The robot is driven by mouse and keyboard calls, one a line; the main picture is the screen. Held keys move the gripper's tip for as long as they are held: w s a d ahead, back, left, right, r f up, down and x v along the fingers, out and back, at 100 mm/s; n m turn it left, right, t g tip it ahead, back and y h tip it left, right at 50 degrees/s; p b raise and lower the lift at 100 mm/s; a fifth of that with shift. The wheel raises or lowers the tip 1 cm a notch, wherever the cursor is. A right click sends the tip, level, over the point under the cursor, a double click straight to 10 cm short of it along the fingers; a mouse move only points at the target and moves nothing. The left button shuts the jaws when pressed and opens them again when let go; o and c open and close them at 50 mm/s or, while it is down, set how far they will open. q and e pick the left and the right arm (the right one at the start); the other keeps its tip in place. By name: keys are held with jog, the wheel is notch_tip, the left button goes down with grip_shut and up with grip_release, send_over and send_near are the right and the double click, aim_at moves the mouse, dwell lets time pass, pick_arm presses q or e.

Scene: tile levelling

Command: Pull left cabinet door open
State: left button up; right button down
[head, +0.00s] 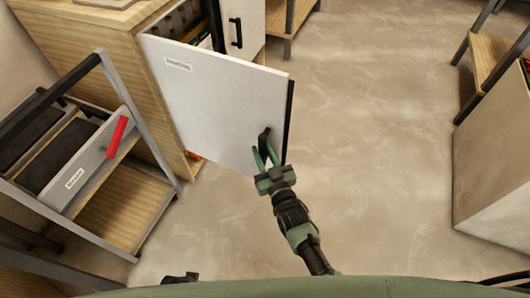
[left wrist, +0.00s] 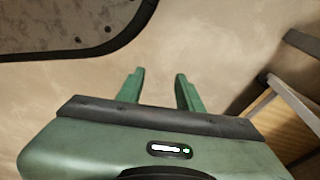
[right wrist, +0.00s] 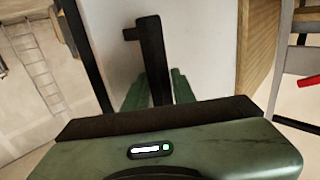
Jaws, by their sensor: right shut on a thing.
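The left cabinet door (head: 212,100) is a white panel with a small label, swung partly open from the wooden cabinet (head: 117,52). Its black handle (head: 264,142) is near the free edge; it also shows in the right wrist view (right wrist: 153,50). My right gripper (head: 264,160) is shut on this handle, its green fingers around the bar (right wrist: 160,90). My left gripper (left wrist: 158,85) shows in the left wrist view, fingers apart with nothing between them, above the floor. The right cabinet door (head: 247,28) is white with a black handle and appears closed.
A metal-framed shelf unit (head: 150,150) with dark bins and a red-handled labelled drawer (head: 92,165) stands left of the door. A wooden-sided unit (head: 490,150) stands at the right. The floor (head: 370,150) between is clear.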

pick_arm(q)
jog(key=shift+w+d, duration=0.2)
jog(key=shift+w, duration=0.05)
pick_arm(e)
jog(key=shift+a+r, duration=0.25)
jog(key=shift+a, duration=0.05)
jog(key=c, duration=1.3)
grip_release()
jog(key=shift+w+a+f, duration=0.1)
jog(key=shift+f, duration=0.05)
jog(key=shift+s+d, duration=0.25)
pick_arm(q)
jog(key=s+f, duration=0.1)
jog(key=s+f+p, duration=0.1)
jog(key=s+f, duration=0.1)
jog(key=shift+a, duration=0.35)
pick_arm(e)
jog(key=v, duration=0.7)
jog(key=shift+s, duration=0.15)
